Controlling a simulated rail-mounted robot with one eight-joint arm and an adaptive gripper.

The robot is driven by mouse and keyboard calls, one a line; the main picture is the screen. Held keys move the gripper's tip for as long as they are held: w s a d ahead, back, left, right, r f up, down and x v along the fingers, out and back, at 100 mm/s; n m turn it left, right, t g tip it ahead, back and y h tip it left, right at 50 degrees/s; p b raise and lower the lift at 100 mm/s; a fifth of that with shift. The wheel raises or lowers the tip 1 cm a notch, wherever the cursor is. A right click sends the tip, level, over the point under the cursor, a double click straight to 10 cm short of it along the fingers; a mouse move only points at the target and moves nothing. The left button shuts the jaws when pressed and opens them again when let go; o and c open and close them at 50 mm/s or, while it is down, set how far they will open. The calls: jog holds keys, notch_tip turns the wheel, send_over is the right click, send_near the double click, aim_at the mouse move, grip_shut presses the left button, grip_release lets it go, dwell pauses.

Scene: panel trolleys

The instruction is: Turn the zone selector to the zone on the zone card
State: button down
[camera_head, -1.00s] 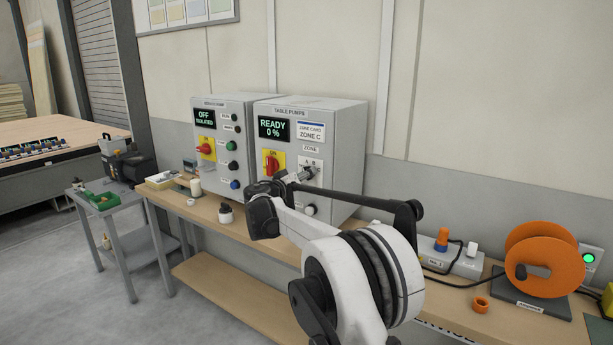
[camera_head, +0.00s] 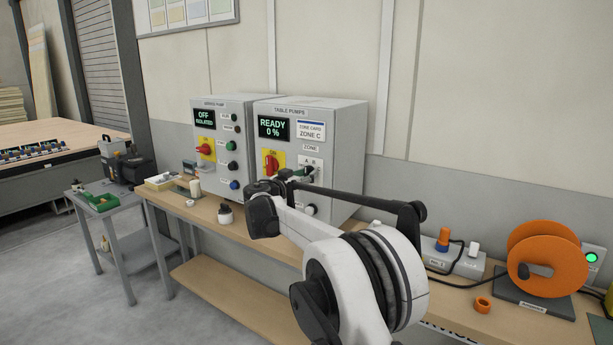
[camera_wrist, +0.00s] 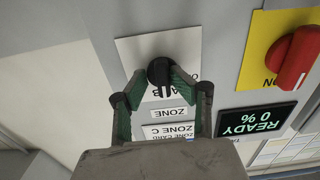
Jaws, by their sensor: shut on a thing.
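The zone selector is a black knob (camera_wrist: 160,72) on a white plate under the ZONE label (camera_wrist: 169,113), low on the TABLE PUMPS box. My gripper (camera_wrist: 160,82) is shut on the knob, with a green-padded finger on each side. A pale mark shows on the knob's side towards the label. Upside-down letters on the plate are partly covered by a finger, so I cannot tell which zone it points to. The zone card (camera_head: 310,131) reads ZONE C. In the head view my gripper (camera_head: 305,172) is at the selector plate.
The TABLE PUMPS display (camera_head: 274,127) reads READY 0 %. A red rotary switch (camera_head: 271,164) on a yellow plate is close beside the selector. The SERVICE PUMP box (camera_head: 232,150) stands left. An orange reel (camera_head: 548,258) and a socket box (camera_head: 455,262) are on the bench at right.

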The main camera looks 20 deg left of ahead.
jog(key=shift+w+d+f, duration=0.1)
jog(key=shift+m+b, duration=0.4)
jog(key=shift+m, duration=1.4)
jog(key=shift+m+b, duration=0.3)
jog(key=shift+m, duration=1.4)
jog(key=c, duration=1.7)
grip_release()
jog(key=shift+w, duration=0.1)
jog(key=o, duration=0.5)
jog(key=shift+w+f, duration=0.15)
jog(key=shift+f, duration=0.05)
jog(key=shift+o, duration=0.2)
jog(key=shift+s+a, duration=0.2)
